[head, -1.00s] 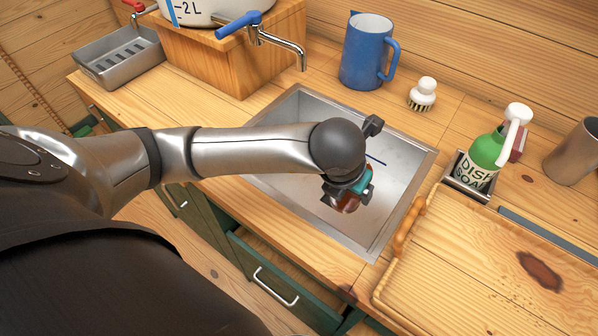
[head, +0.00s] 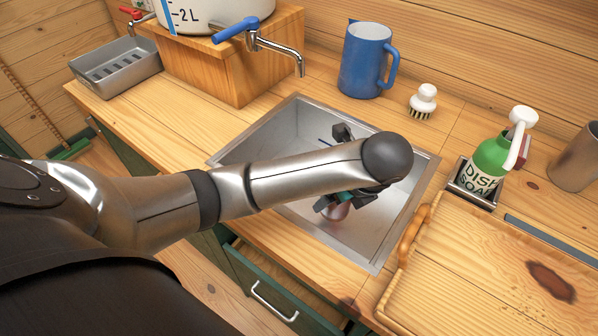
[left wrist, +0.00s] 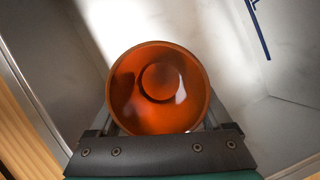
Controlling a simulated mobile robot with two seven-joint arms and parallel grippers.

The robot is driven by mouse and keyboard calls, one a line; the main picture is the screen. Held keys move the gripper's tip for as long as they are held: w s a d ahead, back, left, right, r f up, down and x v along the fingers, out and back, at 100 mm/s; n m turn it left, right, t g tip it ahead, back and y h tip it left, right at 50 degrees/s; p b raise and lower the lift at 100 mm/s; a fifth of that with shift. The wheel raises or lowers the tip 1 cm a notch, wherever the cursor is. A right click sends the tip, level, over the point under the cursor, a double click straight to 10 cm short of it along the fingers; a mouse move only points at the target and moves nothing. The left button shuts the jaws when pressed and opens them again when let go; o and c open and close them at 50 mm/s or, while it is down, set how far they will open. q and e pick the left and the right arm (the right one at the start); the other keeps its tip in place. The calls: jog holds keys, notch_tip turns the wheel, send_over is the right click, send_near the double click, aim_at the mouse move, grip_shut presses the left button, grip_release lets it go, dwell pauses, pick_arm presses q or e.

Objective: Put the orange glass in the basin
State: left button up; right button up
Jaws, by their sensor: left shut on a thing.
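The orange glass shows in the left wrist view (left wrist: 160,88), seen into its open mouth. My left gripper (left wrist: 160,125) is shut on it, with a finger on each side. In the head view a small reddish part of the glass (head: 336,211) shows below my left gripper (head: 338,200), and my arm hides the rest. The glass is inside the outline of the metal basin (head: 290,130). I cannot tell whether it touches the basin floor. My right gripper is not in view.
A metal tap (head: 285,52) reaches toward the basin's back left corner. A blue jug (head: 366,62) and a scrub brush (head: 423,102) stand behind the basin. A green dish soap bottle (head: 488,165) and a wooden tray (head: 470,265) are to its right. A drawer (head: 265,290) below stands open.

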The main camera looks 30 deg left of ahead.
pick_arm(q)
jog(key=w+a, duration=0.2)
jog(key=a, duration=0.2)
jog(key=w+a+b, duration=0.1)
jog(key=w+a, duration=0.1)
jog(key=a, duration=0.2)
jog(key=w+a, duration=0.2)
jog(key=a, duration=0.2)
jog(key=shift+w+a, duration=0.15)
jog(key=shift+a, duration=0.05)
jog(key=shift+w+a, duration=0.1)
jog(key=shift+a, duration=0.05)
notch_tip(320, 180, down, 4)
jog(key=shift+r+b, duration=0.2)
jog(key=shift+b, duration=0.45)
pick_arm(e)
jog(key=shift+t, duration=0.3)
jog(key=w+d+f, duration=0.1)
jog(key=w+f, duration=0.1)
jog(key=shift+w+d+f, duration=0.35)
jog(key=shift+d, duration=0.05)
pick_arm(q)
jog(key=o, duration=1.3)
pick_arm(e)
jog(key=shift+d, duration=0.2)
pick_arm(q)
jog(key=shift+r, duration=0.1)
